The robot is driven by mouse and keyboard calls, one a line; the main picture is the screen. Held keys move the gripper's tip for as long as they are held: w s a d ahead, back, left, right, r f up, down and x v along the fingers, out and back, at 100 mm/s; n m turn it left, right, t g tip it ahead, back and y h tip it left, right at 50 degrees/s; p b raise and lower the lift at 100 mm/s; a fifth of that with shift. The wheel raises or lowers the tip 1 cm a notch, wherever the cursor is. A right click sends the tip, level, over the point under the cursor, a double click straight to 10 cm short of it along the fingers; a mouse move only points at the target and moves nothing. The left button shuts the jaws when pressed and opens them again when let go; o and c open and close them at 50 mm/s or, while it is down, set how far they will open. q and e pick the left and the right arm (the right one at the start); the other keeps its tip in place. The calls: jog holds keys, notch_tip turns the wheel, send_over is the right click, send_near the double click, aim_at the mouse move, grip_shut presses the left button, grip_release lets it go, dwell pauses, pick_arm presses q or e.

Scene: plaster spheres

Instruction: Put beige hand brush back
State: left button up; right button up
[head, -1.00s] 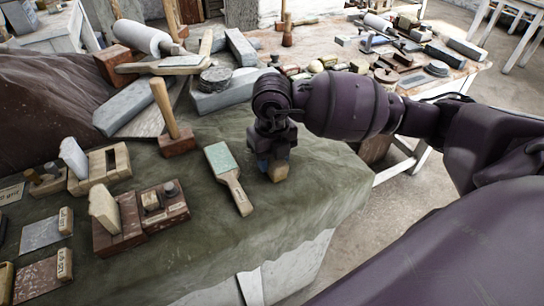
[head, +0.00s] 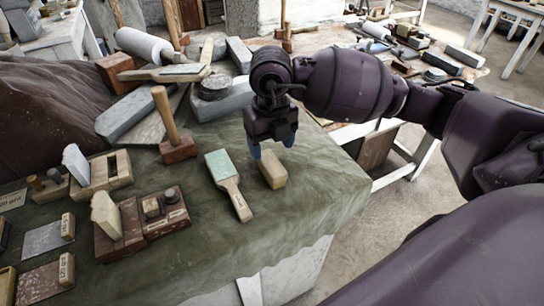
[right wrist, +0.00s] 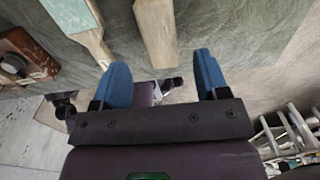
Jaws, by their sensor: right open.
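The beige hand brush (head: 272,170) looks like a small pale block. It rests on the green cloth of the table (head: 310,205), right of a green-faced paddle with a wooden handle (head: 222,170). My right gripper (head: 272,146) is open and empty, just above and behind the brush in the head view. In the right wrist view the brush (right wrist: 156,32) lies beyond the gap between the blue fingertips (right wrist: 161,60), apart from them. My left gripper is not in view.
A wooden mallet (head: 178,147) stands left of the paddle. Wooden blocks (head: 165,208) and scrapers lie at the left. Grey stone slabs (head: 220,100) are stacked behind. The cloth in front of the brush is clear to the table's edge.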

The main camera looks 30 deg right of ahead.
aim_at(271, 162)
jog(key=shift+r, duration=2.65)
